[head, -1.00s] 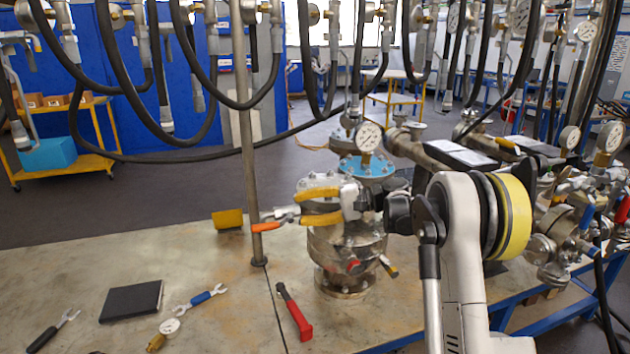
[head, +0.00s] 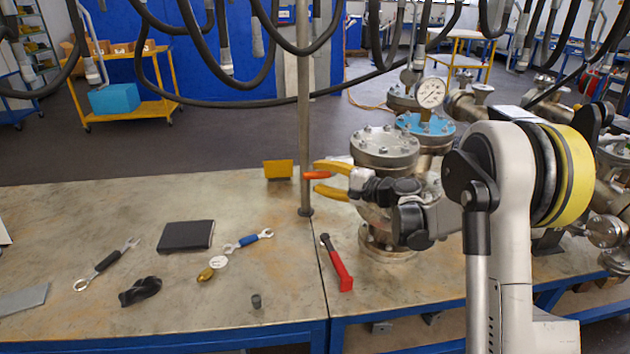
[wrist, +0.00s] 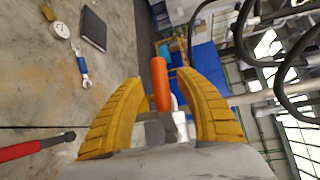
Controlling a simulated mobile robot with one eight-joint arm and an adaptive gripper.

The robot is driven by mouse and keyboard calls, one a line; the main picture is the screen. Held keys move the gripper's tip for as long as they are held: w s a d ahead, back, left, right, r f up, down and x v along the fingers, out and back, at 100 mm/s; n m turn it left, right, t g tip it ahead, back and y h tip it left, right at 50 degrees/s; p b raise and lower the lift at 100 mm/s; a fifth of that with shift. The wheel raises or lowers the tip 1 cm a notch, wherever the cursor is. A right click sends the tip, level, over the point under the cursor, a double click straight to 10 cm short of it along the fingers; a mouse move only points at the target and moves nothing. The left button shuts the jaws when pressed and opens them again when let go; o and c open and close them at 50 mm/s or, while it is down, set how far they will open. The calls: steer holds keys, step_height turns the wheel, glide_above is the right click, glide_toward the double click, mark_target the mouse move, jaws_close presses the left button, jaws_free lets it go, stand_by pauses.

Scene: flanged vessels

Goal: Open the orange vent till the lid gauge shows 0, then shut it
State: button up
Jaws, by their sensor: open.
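The orange vent handle (head: 316,175) sticks out to the left of the flanged vessel, whose grey bolted lid (head: 385,145) is in the head view. My gripper (head: 317,178) is open, one yellow finger above the handle and one below it in that view. The wrist view shows the orange handle (wrist: 159,85) between the two spread fingers (wrist: 160,92), with space on both sides. The vent's body is mostly hidden behind my gripper. A round white-faced gauge (head: 430,93) stands above a blue flange (head: 425,125) beside the lid; its reading is too small to tell.
A steel post (head: 304,110) stands just left of the handle, near my fingertips. A yellow block (head: 278,170) is behind it. A red-handled tool (head: 338,268), a black book (head: 186,236), a loose gauge (head: 218,262) and wrenches lie on the table (head: 90,215). Hoses hang above.

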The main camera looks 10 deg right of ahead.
steer(key=shift+x, duration=0.9)
jaws_close()
steer(key=shift+f, duration=0.1)
steer(key=d+f+n+g+h+p, duration=0.2)
steer(key=d+f+n+h+p, duration=0.2)
steer(key=d+f+n+h, duration=0.4)
steer(key=shift+g+h, duration=0.4)
steer(key=shift+h, duration=2.3)
steer(key=shift+d, duration=0.15)
